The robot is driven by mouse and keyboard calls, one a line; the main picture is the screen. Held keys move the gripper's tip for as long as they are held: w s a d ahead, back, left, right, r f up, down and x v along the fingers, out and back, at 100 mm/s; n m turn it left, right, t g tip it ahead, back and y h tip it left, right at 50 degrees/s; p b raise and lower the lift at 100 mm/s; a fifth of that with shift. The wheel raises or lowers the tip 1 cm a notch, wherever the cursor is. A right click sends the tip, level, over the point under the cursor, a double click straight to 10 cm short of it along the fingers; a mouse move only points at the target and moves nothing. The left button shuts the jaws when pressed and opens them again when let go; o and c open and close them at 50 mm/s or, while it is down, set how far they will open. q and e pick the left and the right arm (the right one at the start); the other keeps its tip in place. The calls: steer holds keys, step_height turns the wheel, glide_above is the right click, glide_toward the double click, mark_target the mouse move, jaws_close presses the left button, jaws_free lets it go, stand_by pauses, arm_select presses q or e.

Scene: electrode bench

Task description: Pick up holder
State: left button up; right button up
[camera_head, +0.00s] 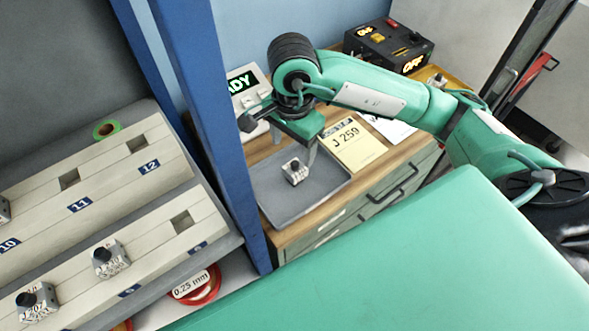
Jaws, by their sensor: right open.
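My right gripper (303,156) hangs over the tray from the green arm that comes in from the right. Its fingers point down close to the holder, and it is open. I cannot tell whether a finger touches the holder. Other similar holders stand in the rack at the left, one holder (110,258) in the front row and another (37,300) at the lower left. My left gripper is not in view.
A blue post (213,110) stands between the rack (150,215) and the bench. A yellow card marked J 259 (352,148) lies right of the tray. A display (246,92) and a black box with lit labels (388,46) stand behind. The rack has several empty square slots.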

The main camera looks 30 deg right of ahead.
mark_target(296, 163)
step_height(296, 163, down, 3)
steer(key=shift+s+d+f+p, duration=0.1)
steer(key=shift+d+f+p, duration=0.1)
steer(key=shift+f+p, duration=0.65)
steer(key=shift+d+f+p, duration=0.2)
steer(key=shift+f+p, duration=0.15)
steer(key=shift+f, duration=1.6)
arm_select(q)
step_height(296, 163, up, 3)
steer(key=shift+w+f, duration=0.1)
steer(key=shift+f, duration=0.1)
arm_select(e)
steer(key=c, duration=1.3)
